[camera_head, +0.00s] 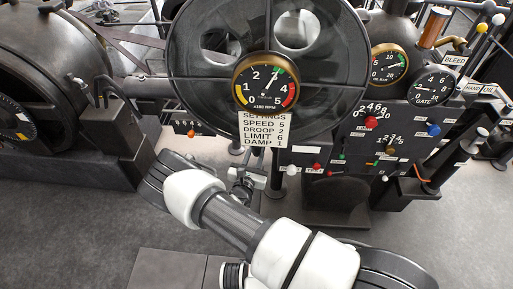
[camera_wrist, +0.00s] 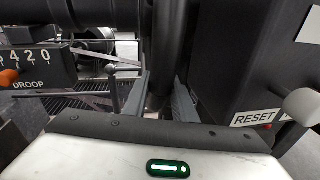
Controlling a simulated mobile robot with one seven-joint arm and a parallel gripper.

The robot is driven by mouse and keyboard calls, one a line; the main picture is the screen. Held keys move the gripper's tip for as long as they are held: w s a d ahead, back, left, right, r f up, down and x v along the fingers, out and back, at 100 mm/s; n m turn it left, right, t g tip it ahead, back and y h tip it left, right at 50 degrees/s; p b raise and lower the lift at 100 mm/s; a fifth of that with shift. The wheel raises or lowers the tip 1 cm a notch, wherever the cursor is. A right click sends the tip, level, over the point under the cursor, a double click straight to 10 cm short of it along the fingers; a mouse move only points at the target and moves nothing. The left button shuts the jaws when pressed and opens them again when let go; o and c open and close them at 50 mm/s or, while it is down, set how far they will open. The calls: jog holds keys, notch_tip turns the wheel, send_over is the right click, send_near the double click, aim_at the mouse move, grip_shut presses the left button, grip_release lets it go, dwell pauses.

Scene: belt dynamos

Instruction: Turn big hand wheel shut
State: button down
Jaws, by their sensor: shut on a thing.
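The big hand wheel (camera_head: 363,42) is a large dark ring with thin spokes, upright at the top centre of the head view. A round gauge and a settings card cover its middle and lower part. In the wrist view a dark upright bar, which looks like the wheel's rim (camera_wrist: 164,55), stands between the two fingers of my gripper (camera_wrist: 160,98). My gripper is shut on this rim. In the head view my gripper (camera_head: 244,178) is small and partly hidden beyond my arm, below the wheel's lower edge. The exact contact is hidden there.
A counter box with an orange knob (camera_wrist: 8,77) and DROOP label is close on the left in the wrist view. A dark box with a RESET label (camera_wrist: 255,118) and white knob (camera_wrist: 302,106) is close on the right. Grey floor (camera_head: 90,225) is open at lower left.

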jog(key=r+g+p, duration=0.1)
jog(key=r+p, duration=0.1)
jog(key=s+r+g+p, duration=0.1)
jog(key=r+p, duration=0.1)
jog(key=p, duration=0.1)
jog(key=r+p, duration=0.2)
jog(key=p, duration=0.1)
jog(key=shift+s+r+g+y, duration=0.3)
jog(key=shift+s+r+g, duration=0.05)
jog(key=shift+s+g, duration=0.05)
jog(key=shift+s+r+n+g+p, duration=0.25)
jog(key=shift+r+p, duration=0.25)
jog(key=shift+p, duration=0.35)
jog(key=shift+f, duration=0.1)
jog(key=c, duration=1.5)
grip_release()
jog(key=shift+o, duration=0.2)
jog(key=shift+s, duration=0.1)
jog(key=v, duration=1.7)
jog(key=shift+r+b, duration=0.3)
